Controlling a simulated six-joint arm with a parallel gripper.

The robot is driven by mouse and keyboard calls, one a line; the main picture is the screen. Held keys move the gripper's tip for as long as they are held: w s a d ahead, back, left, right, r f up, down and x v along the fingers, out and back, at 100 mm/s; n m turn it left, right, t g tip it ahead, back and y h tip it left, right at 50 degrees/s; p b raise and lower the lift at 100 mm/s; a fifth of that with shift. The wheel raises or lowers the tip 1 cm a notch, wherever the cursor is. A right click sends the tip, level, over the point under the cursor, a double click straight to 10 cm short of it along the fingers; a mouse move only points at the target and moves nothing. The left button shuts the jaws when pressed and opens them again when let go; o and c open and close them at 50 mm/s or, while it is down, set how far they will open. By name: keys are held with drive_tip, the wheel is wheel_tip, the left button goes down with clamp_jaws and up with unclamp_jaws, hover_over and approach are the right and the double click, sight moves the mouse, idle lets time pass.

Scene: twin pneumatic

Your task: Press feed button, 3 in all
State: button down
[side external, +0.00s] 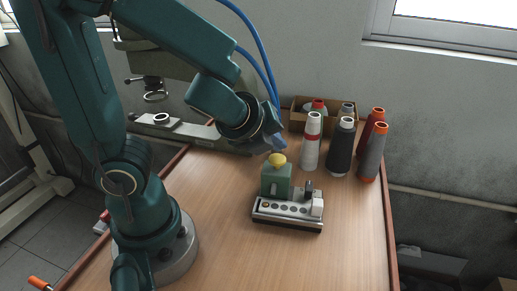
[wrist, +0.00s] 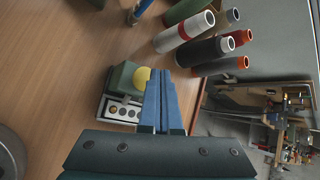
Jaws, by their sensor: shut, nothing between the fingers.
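The feed button is a yellow mushroom cap (side external: 277,159) on top of a green box (side external: 275,181). The box stands on a light grey panel (side external: 285,211) with a row of several round spots, the leftmost one amber. In the wrist view the yellow cap (wrist: 141,78) lies just left of the fingertips, partly covered by them. My gripper (side external: 281,146) is shut and empty, its blue fingers (wrist: 162,84) side by side. The fingertips are just above and slightly right of the cap in the side view. I cannot tell whether they touch it.
Several thread cones, white (side external: 311,143), black (side external: 342,148) and grey with orange (side external: 372,153), stand behind the button to the right. A cardboard box (side external: 299,112) is behind them. A sewing machine (side external: 160,124) stands at the back left. The front of the wooden table (side external: 225,245) is clear.

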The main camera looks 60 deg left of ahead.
sight(275, 160)
drive_tip(key=shift+f, duration=0.15)
idle(0.4)
drive_tip(key=shift+f, duration=0.3)
drive_tip(key=shift+f, duration=0.9)
idle(0.9)
drive_tip(key=shift+r, duration=1.35)
drive_tip(key=shift+r, duration=2.5)
idle(0.5)
drive_tip(key=shift+r, duration=1.9)
